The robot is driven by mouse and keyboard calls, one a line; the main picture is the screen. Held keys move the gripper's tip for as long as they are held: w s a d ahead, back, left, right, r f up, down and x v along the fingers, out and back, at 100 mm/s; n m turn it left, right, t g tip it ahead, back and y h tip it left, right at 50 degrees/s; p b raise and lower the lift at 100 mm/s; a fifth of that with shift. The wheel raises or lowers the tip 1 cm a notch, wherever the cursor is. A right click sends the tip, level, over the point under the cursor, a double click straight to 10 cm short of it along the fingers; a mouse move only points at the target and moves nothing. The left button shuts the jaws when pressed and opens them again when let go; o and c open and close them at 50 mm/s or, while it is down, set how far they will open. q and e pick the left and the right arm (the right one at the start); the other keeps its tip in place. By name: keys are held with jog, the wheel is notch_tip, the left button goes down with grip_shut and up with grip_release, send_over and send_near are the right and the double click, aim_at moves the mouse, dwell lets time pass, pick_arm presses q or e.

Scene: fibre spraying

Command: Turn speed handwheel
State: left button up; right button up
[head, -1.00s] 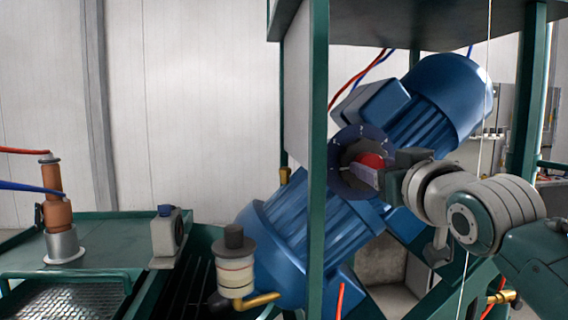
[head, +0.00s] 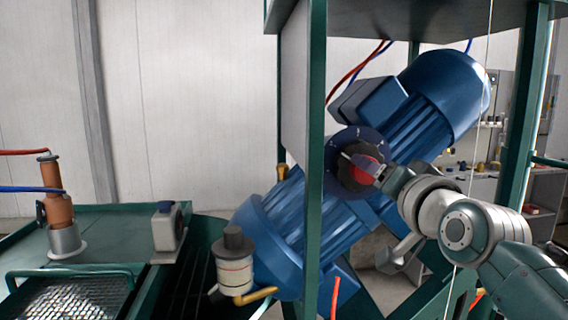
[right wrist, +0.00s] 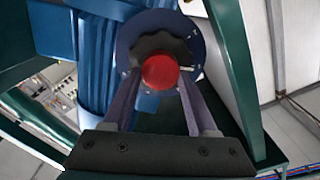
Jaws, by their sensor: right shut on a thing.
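The speed handwheel is a dark, lobed wheel (head: 347,178) with a red hub (right wrist: 160,71). It sits on a round dark-blue dial plate (head: 340,147) with pale marks, on the blue motor unit. My right gripper (right wrist: 159,85) reaches in from the right and is shut on the handwheel. In the right wrist view its two fingers lie on either side of the red hub, and the dark wheel rim (right wrist: 160,42) shows beyond it. In the head view one finger crosses the hub's upper left. The exact finger contact is partly hidden. My left gripper is not in view.
A green frame post (head: 315,120) stands just left of the dial, with another post (head: 522,110) at right. A blue motor (head: 445,95) lies behind. A thin white line (head: 484,120) passes near my right arm. A green bench (head: 100,240) stands at left.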

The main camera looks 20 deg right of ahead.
jog(key=shift+m, duration=0.5)
jog(key=o, duration=1.4)
jog(key=v, duration=1)
jog(key=shift+d+b, duration=0.1)
jog(key=shift+b, duration=0.3)
jog(key=shift+f, duration=0.1)
